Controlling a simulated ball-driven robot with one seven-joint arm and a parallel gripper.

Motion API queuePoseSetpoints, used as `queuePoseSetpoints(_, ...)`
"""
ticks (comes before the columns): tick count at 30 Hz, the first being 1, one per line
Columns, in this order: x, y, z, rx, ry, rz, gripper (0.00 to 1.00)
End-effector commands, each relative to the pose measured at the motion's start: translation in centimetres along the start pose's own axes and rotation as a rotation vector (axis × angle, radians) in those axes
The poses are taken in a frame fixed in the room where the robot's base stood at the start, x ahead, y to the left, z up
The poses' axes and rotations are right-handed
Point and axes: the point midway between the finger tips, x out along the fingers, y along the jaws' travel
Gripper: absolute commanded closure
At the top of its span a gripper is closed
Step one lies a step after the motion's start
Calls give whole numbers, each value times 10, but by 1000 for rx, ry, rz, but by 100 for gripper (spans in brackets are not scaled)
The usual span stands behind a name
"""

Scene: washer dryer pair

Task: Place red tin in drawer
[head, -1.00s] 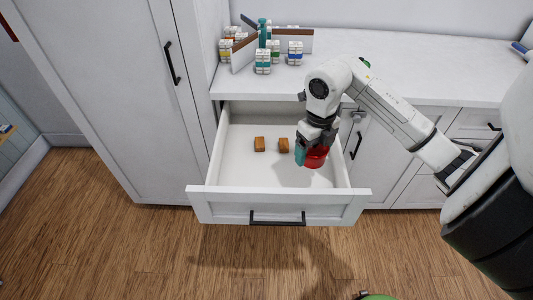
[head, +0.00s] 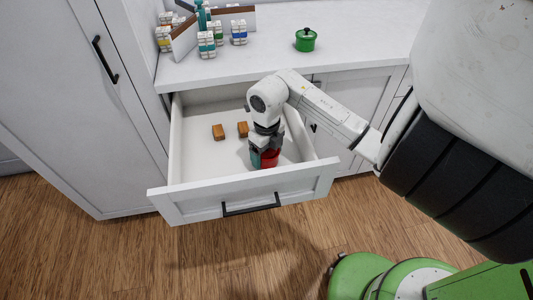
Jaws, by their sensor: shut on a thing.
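The red tin (head: 270,158) is in my gripper (head: 263,160), inside the outline of the open drawer (head: 200,200), towards its front right. My gripper points down and is shut on the tin; its teal fingertip shows on the tin's left side. The gripper hides part of the tin, and I cannot tell whether the tin touches the drawer floor. The white drawer is pulled out, with a black handle on its front.
Two brown blocks (head: 219,132) (head: 243,129) lie on the drawer floor. A green lidded pot (head: 306,40) stands on the white counter (head: 280,55). Several small jars (head: 207,45) and a divider are at the counter's left. A tall cabinet (head: 60,100) stands left of the drawer.

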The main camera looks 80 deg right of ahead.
Motion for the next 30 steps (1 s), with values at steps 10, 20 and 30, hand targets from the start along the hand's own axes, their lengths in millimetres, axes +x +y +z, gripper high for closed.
queuePoseSetpoints(10, 10, 0, 0, -1, 0, -1, 49)
queuePoseSetpoints(20, 12, 0, 0, -1, 0, -1, 0)
queuePoseSetpoints(30, 3, -1, 0, -3, -1, -3, 0)
